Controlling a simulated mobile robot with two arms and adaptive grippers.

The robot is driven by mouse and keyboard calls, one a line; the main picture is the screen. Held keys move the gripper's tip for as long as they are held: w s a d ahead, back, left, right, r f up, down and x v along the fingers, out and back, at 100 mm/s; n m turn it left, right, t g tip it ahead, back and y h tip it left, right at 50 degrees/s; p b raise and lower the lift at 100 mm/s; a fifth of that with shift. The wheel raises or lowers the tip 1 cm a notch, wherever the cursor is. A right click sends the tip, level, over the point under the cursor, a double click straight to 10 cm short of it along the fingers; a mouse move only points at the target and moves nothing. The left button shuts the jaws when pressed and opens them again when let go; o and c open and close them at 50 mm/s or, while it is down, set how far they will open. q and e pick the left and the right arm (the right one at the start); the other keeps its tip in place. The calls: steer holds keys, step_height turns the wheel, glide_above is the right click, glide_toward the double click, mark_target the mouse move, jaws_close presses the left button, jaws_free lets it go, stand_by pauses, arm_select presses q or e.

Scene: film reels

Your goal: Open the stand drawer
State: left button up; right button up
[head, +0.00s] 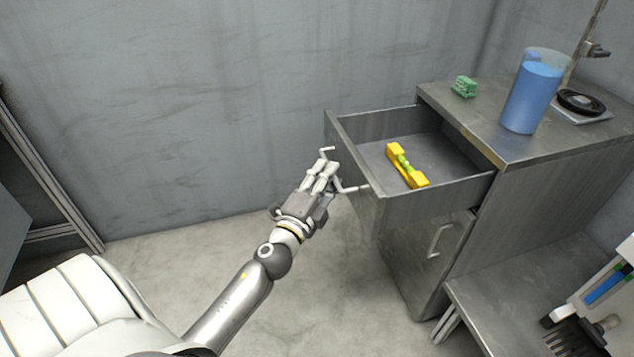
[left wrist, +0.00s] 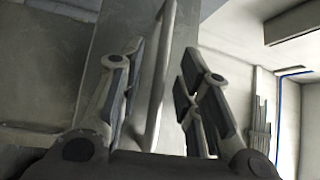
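The grey metal stand (head: 478,210) has its top drawer (head: 420,207) pulled well out, so its inside shows. A yellow tool with a green middle (head: 407,165) lies in the drawer. My left gripper (head: 343,170) is at the outer side of the drawer front. In the left wrist view, the bar handle (left wrist: 158,75) runs between the two fingers of my left gripper (left wrist: 163,95). The fingers stand apart, with gaps visible on both sides of the bar.
A blue-filled jug (head: 533,92), a small green block (head: 464,87) and a dark round item (head: 580,102) stand on the stand's top. A lower door with a handle (head: 439,240) is below the drawer. The floor (head: 190,265) left of the stand is clear.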

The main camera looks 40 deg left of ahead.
arm_select(q)
steer(key=s+d+f, duration=0.1)
steer(key=s, duration=1)
steer(key=shift+s+d+f, duration=0.25)
steer(key=shift+f, duration=0.05)
